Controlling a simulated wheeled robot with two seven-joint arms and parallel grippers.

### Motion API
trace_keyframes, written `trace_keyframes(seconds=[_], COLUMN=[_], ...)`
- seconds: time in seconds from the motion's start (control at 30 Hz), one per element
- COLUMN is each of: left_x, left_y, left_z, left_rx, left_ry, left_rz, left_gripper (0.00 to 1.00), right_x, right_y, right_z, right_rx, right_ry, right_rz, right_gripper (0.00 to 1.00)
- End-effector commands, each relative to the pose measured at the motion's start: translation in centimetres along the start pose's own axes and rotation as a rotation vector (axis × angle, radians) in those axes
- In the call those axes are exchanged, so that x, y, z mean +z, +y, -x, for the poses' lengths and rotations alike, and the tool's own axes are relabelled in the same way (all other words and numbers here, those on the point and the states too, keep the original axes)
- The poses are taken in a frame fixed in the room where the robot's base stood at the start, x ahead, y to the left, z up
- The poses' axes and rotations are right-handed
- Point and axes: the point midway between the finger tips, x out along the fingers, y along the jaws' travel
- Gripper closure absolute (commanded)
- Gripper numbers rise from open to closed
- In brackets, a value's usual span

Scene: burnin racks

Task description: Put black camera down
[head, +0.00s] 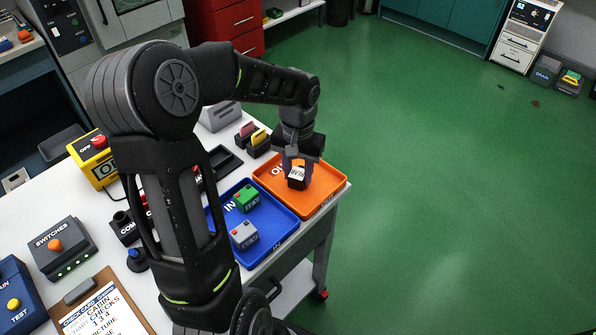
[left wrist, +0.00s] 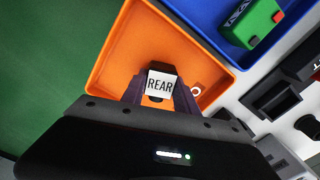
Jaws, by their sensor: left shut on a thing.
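The black camera (head: 297,181) has a white label on top; in the left wrist view the label reads REAR, and the camera (left wrist: 160,84) sits between my fingers. My left gripper (head: 298,168) points down over the orange tray (head: 328,190) and is shut on the black camera. The camera is over the middle of the tray's floor; I cannot tell whether it touches it. The orange tray also shows around it in the left wrist view (left wrist: 125,50). My right gripper is not in view.
A blue tray (head: 268,220) marked IN, holding a green block (head: 246,199) and a grey block (head: 244,235), stands beside the orange tray. A yellow box with a red button (head: 95,155), a switch box (head: 60,247) and a clipboard (head: 100,310) are on the white table. Green floor lies beyond the table edge.

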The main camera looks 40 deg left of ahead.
Motion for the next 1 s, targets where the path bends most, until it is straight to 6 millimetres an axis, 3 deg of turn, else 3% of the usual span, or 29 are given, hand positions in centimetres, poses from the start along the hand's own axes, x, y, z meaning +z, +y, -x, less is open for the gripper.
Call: trace_keyframes(seconds=[0.23, 0.27, 0.5, 0.8, 1.0], left_x=[0.0, 0.0, 0.0, 0.0, -0.1], left_y=[0.0, 0.0, 0.0, 0.0, 0.0], left_z=[-0.4, -0.4, -0.3, -0.1, 1.4], left_rx=[0.0, 0.0, 0.0, 0.0, -0.001], left_ry=[0.001, 0.0, 0.0, 0.0, 0.004], left_rz=[0.0, 0.0, 0.0, 0.0, 0.001], left_gripper=[1.0, 0.63, 0.44, 0.42, 0.42], right_x=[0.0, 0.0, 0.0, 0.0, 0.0], right_y=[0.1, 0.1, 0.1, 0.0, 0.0], right_z=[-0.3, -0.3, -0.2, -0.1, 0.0], right_rx=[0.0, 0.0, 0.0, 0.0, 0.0], right_ry=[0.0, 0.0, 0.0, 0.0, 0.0], right_rz=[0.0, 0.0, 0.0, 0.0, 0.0], right_gripper=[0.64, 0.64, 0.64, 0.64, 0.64])
